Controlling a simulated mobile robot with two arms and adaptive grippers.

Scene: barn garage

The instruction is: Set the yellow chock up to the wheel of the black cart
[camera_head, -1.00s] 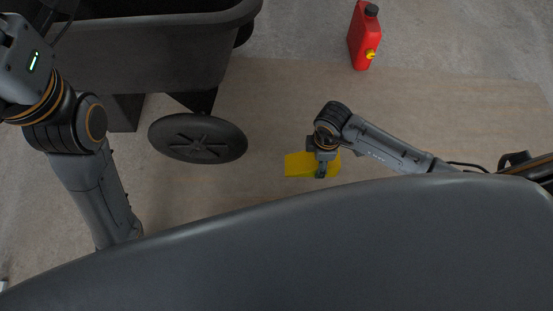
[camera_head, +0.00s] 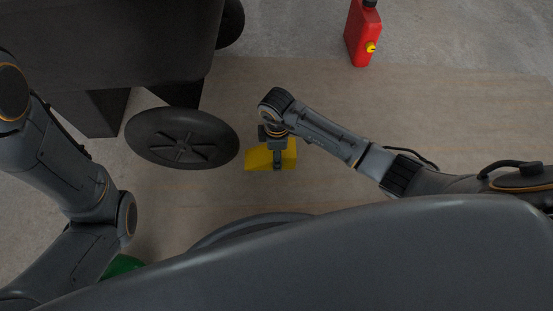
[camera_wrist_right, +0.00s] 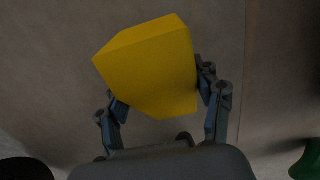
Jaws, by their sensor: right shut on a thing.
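The yellow chock (camera_head: 260,158) is a wedge just right of the wheel (camera_head: 182,138) of the black cart (camera_head: 110,45) in the head view, with a narrow gap between them. My right gripper (camera_head: 279,160) is shut on the chock; the right wrist view shows the chock (camera_wrist_right: 150,65) between both fingers. Whether the chock touches the floor is unclear. My left arm comes in at the left in the head view, but its gripper is out of the picture.
A red fuel can (camera_head: 362,35) stands at the back right. A green object (camera_head: 124,265) shows partly at the lower left, and also in the right wrist view (camera_wrist_right: 307,160). A second cart wheel (camera_head: 231,22) is farther back. Floor right of my right arm is clear.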

